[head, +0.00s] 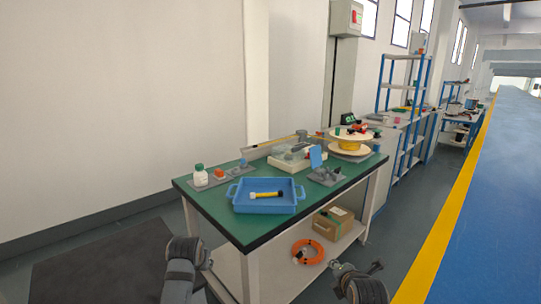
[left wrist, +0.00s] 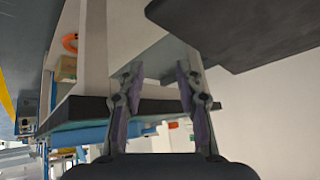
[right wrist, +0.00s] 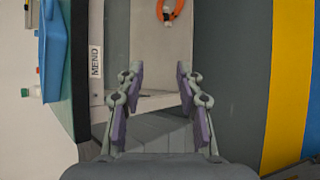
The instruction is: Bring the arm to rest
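My left gripper (left wrist: 158,78) is open in the left wrist view, its two fingers apart with nothing between them. In the head view my left arm shows at the bottom left, in front of the green-topped workbench (head: 218,223) and clear of it. My right gripper (right wrist: 158,72) is open and empty in the right wrist view, with the bench's lower shelf and floor behind it. In the head view my right arm shows at the bottom, in front of the bench's right part. Neither gripper touches anything that I can see.
On the bench a blue tray (head: 265,209) holds a yellow and black tool (head: 266,194). An orange cable coil (head: 307,251) and a cardboard box (head: 333,223) are on the lower shelf.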

